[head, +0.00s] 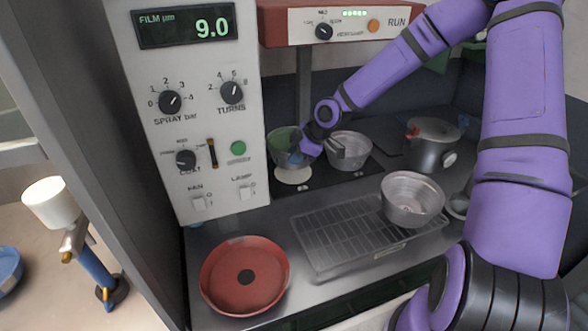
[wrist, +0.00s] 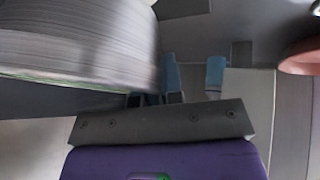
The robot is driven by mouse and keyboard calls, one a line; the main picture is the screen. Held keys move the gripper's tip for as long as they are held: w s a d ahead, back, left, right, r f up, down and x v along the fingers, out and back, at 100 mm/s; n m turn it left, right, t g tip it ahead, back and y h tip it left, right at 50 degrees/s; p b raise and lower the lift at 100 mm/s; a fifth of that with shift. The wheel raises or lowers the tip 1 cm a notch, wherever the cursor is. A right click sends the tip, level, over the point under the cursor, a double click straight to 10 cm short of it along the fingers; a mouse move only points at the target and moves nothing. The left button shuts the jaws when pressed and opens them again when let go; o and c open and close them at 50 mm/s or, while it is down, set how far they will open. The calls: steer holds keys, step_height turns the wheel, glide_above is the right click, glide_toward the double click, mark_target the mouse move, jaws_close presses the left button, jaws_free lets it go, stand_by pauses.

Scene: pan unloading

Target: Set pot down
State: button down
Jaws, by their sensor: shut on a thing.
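A metal pot with a greenish inside (head: 281,139) is at the back left, beside the control panel. My gripper (head: 297,156) is shut on the near side of its rim, partly hidden behind my purple wrist. The pot is over or just behind a round pale disc (head: 293,176); I cannot tell whether they touch. In the wrist view, the pot's ribbed grey wall (wrist: 80,50) with a greenish rim fills the upper left, next to the blue fingers (wrist: 155,98).
A second metal pot (head: 349,150) stands close right of my wrist. Another pot (head: 412,200) sits on the wire rack (head: 325,240), whose left part is bare. A red round pan (head: 245,284) lies at front left. A lidded pot (head: 432,145) stands at the back right.

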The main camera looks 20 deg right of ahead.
steer(key=shift+f, duration=2.4)
steer(key=c, duration=1.3)
jaws_free()
steer(key=shift+f, duration=0.1)
steer(key=shift+o, duration=0.2)
